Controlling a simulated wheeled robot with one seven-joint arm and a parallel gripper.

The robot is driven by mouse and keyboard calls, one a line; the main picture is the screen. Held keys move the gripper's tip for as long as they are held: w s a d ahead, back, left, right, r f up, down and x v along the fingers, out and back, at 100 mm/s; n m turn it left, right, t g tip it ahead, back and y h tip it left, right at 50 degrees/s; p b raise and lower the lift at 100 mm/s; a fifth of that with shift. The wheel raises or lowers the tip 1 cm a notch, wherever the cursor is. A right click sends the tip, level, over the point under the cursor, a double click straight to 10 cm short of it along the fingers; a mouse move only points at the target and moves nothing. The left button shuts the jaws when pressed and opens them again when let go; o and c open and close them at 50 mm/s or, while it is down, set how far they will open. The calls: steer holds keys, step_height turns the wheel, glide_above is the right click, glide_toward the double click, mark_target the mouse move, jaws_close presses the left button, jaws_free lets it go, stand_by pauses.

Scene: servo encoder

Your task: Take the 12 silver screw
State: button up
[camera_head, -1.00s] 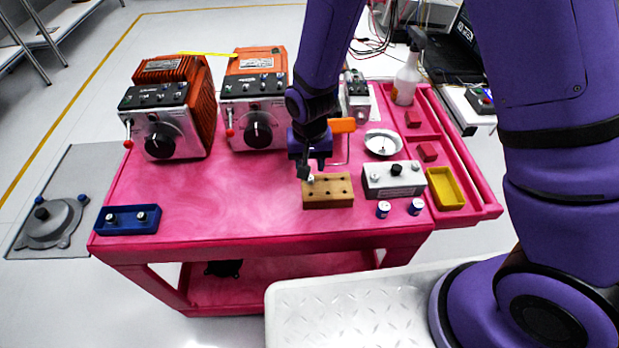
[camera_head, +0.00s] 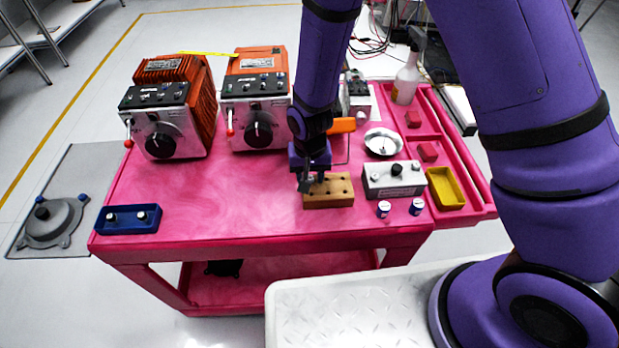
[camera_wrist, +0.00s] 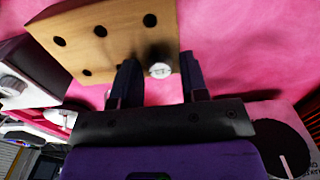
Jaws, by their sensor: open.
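A wooden block (camera_head: 330,200) with several dark holes sits on the pink table, and it also shows in the wrist view (camera_wrist: 100,45). A silver screw (camera_wrist: 160,70) with a round pale head shows in the wrist view at the block's edge. My gripper (camera_wrist: 160,78) is open, with one finger on each side of the screw head. The fingers appear apart from it. In the head view my gripper (camera_head: 307,186) is low over the block's left end and hides the screw there.
A grey control box (camera_head: 393,181) stands right of the block, with two small blue-and-white cylinders (camera_head: 400,208) in front. A metal dish (camera_head: 383,142) and a yellow tray (camera_head: 446,188) lie to the right. Two orange machines (camera_head: 172,110) stand back left.

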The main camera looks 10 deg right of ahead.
mark_target(310, 178)
steer(key=c, duration=0.6)
steer(key=shift+r, duration=2.85)
steer(key=shift+c, duration=0.2)
steer(key=shift+s, duration=0.1)
